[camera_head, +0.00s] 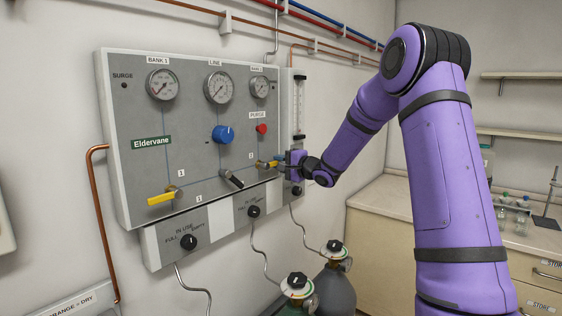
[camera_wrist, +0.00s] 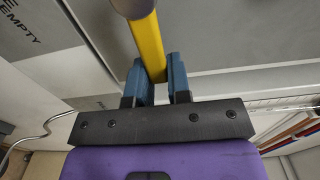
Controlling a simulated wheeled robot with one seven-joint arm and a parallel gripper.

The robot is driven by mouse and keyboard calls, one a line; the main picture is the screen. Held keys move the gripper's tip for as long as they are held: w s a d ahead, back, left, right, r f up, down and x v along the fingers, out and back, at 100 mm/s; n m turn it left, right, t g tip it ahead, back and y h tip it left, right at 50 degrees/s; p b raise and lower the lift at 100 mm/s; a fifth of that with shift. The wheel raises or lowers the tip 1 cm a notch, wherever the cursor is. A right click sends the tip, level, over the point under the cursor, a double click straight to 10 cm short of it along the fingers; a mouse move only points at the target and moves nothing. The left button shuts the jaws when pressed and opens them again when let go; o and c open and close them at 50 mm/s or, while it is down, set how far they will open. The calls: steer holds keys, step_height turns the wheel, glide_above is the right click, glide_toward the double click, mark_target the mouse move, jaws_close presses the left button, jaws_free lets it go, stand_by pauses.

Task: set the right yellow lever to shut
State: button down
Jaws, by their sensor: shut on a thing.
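The right yellow lever (camera_head: 265,164) is at the lower right of the grey panel, partly hidden by my gripper (camera_head: 280,161). In the wrist view the yellow lever (camera_wrist: 147,45) runs from a grey round hub at the top edge down between my blue fingers. My gripper (camera_wrist: 158,80) is shut on the lever near its free end, with one finger on each side. In the head view the lever looks roughly level. Its exact angle and any mark for shut cannot be made out.
A flow tube (camera_head: 299,105) stands close beside my gripper. Gas cylinders (camera_head: 337,285) stand below.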

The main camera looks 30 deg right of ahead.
stand_by(0.4)
steer(key=c, duration=1.1)
jaws_free()
steer(key=shift+o, duration=0.2)
steer(key=shift+s, duration=0.1)
steer(key=v, duration=1)
steer(key=shift+s+d, duration=0.25)
steer(key=shift+s, duration=0.05)
